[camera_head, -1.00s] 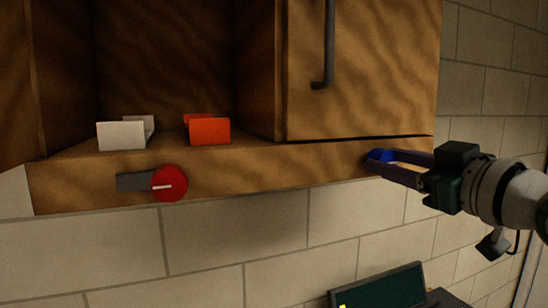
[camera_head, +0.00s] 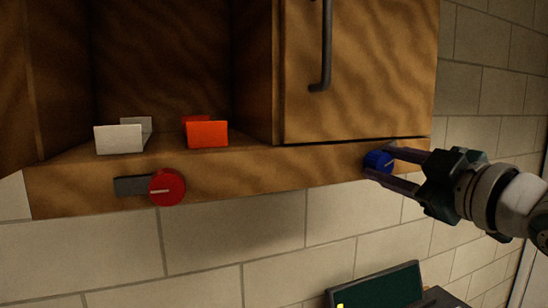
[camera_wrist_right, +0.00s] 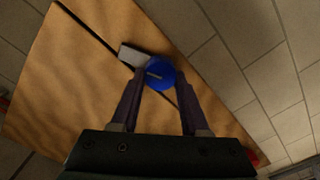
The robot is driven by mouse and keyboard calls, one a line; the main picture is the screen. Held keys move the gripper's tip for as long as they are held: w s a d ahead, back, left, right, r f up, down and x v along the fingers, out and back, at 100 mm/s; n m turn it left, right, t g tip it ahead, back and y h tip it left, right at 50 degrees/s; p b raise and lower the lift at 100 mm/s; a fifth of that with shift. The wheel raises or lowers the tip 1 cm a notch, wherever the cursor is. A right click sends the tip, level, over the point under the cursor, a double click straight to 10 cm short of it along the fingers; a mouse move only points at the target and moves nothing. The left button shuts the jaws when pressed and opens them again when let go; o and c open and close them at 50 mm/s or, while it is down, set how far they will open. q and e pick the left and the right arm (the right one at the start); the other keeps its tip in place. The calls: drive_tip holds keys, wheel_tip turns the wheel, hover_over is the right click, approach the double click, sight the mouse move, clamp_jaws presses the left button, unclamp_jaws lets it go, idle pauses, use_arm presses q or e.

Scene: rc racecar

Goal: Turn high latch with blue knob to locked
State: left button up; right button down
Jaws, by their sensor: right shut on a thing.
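The blue knob (camera_head: 379,161) is on the right end of the wooden strip under the closed cabinet door (camera_head: 360,75). My right gripper (camera_head: 382,162) is shut on it, one finger on the upper right side and one below. In the right wrist view the blue knob (camera_wrist_right: 157,73) shows a pale mark and sits between the fingertips of my right gripper (camera_wrist_right: 157,72). The head view does not show the bar. My left gripper is not in view.
A red knob (camera_head: 167,187) with a grey bar (camera_head: 131,186) is on the strip's left part. A white holder (camera_head: 119,139) and an orange holder (camera_head: 207,134) stand on the open shelf. The door's dark handle (camera_head: 325,50) hangs above. A dark screen (camera_head: 375,290) is below.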

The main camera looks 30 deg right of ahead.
drive_tip(key=n, duration=0.6)
drive_tip(key=shift+f+n+p, duration=0.1)
drive_tip(key=shift+n+p, duration=0.2)
drive_tip(key=shift+p, duration=0.05)
drive_tip(key=n, duration=0.3)
drive_tip(key=shift+f+n, duration=0.15)
drive_tip(key=shift+n, duration=1.65)
drive_tip(key=shift+c, duration=2)
unclamp_jaws()
